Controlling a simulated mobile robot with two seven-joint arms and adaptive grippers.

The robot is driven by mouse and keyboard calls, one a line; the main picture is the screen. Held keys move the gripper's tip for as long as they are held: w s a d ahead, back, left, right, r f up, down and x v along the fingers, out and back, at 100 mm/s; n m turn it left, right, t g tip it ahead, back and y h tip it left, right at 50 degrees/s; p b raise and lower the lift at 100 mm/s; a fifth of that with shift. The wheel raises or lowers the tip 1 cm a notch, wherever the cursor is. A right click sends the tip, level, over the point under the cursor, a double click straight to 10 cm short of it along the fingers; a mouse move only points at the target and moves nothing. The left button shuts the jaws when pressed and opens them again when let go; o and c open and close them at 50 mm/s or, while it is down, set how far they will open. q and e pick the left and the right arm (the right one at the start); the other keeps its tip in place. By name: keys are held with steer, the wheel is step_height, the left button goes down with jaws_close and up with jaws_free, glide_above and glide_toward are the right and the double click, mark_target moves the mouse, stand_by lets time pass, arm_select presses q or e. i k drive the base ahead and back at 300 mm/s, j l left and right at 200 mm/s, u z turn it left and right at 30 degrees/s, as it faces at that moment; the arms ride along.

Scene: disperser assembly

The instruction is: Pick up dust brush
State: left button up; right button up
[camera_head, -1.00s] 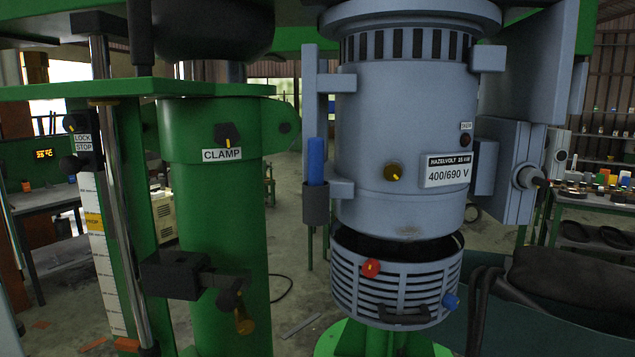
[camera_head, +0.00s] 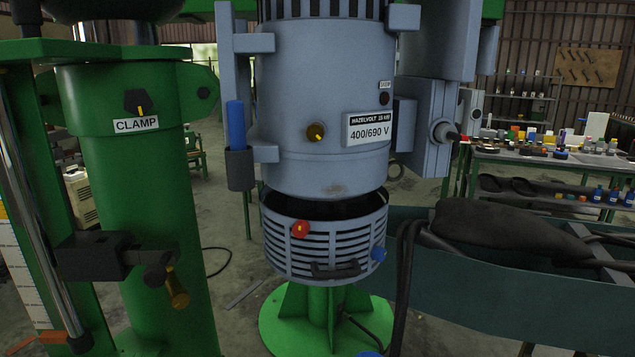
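A blue upright handle (camera_head: 235,124) stands in a dark grey holder (camera_head: 240,170) on the left side of the grey motor housing (camera_head: 320,130). Only its upper part shows; its lower end is hidden in the holder, so I cannot tell for sure that it is the dust brush. No bristles are visible anywhere. Neither of my grippers is in view.
A green column with a CLAMP label (camera_head: 137,125) and a black clamp block (camera_head: 92,257) stands at left. A slotted grey guard (camera_head: 322,245) sits below the motor. A dark green trough (camera_head: 470,290) holds a dark bag (camera_head: 500,232). A cluttered bench (camera_head: 545,158) stands at back right.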

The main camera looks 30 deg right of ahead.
mark_target(235, 114)
steer(key=j, duration=1.45)
steer(key=i, duration=0.05)
